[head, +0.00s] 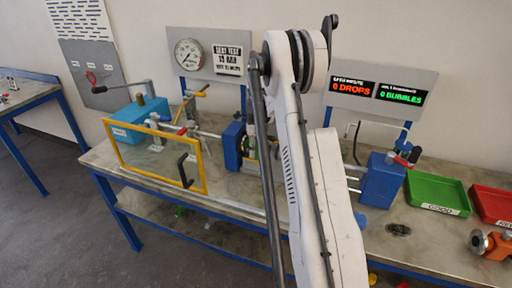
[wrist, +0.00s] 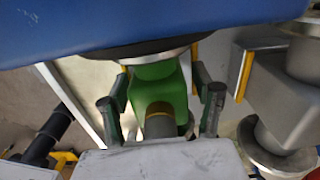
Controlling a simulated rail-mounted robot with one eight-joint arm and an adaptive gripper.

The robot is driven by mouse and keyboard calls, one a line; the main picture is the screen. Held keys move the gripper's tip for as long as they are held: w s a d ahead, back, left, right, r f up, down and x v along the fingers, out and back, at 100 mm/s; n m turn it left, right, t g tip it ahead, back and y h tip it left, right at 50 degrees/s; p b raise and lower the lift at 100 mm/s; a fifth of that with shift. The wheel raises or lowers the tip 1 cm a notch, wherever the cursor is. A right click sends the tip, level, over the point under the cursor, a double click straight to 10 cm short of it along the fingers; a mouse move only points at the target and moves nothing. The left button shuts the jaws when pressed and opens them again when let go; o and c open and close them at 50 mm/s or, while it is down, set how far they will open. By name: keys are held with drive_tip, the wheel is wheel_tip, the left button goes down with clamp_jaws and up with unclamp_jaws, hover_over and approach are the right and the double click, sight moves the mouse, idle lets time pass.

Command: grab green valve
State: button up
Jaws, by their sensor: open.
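The green valve (wrist: 158,88) shows in the middle of the wrist view, with a grey-brown round stub facing the camera. It sits below a metal flange, at a dark round face under a large blue block (wrist: 150,22). My gripper (wrist: 160,76) is open, with one finger on each side of the green valve. Whether the fingers touch it I cannot tell. In the head view my arm covers most of the area beside the blue block (head: 234,146), so my gripper and most of the valve are hidden there.
A yellow frame (head: 205,165) stands at the left of the bench, near a teal box (head: 141,118). Another blue block (head: 382,181) stands right of my arm. A green tray (head: 437,192), a red tray (head: 490,204) and an orange flanged part (head: 492,245) are farther right. A grey flanged body (wrist: 285,95) is close at the right in the wrist view.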

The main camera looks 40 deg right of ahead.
clamp_jaws()
drive_tip(key=shift+r, duration=0.1)
idle(0.4)
